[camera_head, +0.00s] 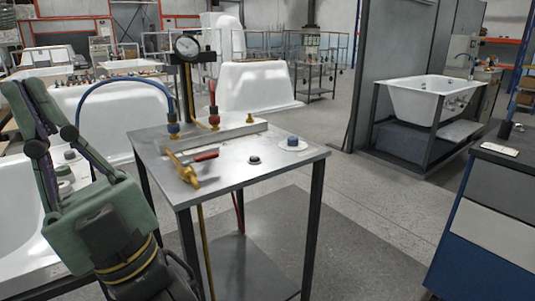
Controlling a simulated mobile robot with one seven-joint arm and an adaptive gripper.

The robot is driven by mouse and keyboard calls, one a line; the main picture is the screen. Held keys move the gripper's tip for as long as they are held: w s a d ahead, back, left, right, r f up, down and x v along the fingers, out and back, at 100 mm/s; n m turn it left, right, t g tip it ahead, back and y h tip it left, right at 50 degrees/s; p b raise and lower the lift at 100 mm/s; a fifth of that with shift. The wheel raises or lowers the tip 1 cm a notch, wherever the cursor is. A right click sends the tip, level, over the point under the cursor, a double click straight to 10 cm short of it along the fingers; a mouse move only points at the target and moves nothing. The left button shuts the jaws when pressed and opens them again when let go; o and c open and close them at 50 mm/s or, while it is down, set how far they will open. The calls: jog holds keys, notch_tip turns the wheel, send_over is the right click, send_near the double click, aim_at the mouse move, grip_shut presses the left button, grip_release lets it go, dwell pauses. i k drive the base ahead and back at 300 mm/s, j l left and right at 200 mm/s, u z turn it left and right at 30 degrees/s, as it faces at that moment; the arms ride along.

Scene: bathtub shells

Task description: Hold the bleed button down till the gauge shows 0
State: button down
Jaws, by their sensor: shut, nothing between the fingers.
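The gauge (187,46) is a round white dial in a dark rim, on a post at the back of a metal-topped stand. Its reading is too small to make out. A blue button (292,141) sits on a white round plate on the right of the top. A small black knob (254,160) sits near the middle. No label shows which is the bleed button. My gripper (22,88) is at the left, pointing up, shut and empty. It is beside the stand, well apart from both the button and the knob.
The metal top (240,178) carries a brass valve (184,172), a red-handled lever (205,156), a blue hose (118,80) and a red-handled fitting (213,95). White tub shells stand behind and left. A blue-sided cabinet (490,210) is at right. Floor between is clear.

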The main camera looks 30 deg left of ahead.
aim_at(254, 158)
jog(key=i+l, duration=0.35)
jog(key=i, duration=0.15)
jog(key=i+l, duration=0.35)
jog(key=i+u, duration=0.15)
jog(key=u, duration=1.35)
